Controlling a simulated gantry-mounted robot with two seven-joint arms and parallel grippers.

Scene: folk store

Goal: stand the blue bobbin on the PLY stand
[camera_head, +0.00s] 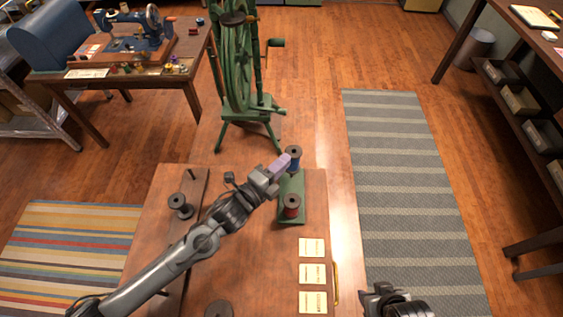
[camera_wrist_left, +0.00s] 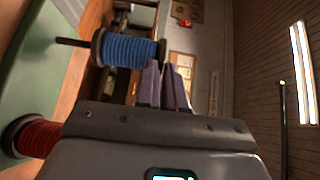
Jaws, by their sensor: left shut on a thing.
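The blue bobbin (camera_head: 294,160) is upright at the far end of a green stand (camera_head: 290,183); any PLY lettering is not legible. My left gripper (camera_head: 285,164), with its pale purple fingers, is shut on the bobbin near its upper flange. In the left wrist view the blue bobbin (camera_wrist_left: 130,51) shows beside the fingers (camera_wrist_left: 168,85). A thin dark rod (camera_wrist_left: 72,43) shows between its lower flange and the green surface; I cannot tell whether the bobbin is around it. A red bobbin (camera_head: 291,206) stands on the near end. My right gripper (camera_head: 382,291) is at the bottom edge, its jaws unclear.
A dark, empty bobbin (camera_head: 179,203) stands on a wooden board at the left. Several cream cards (camera_head: 312,273) lie on the near right of the table. A green spinning wheel (camera_head: 236,75) stands behind the table. The table between the cards and my left arm is clear.

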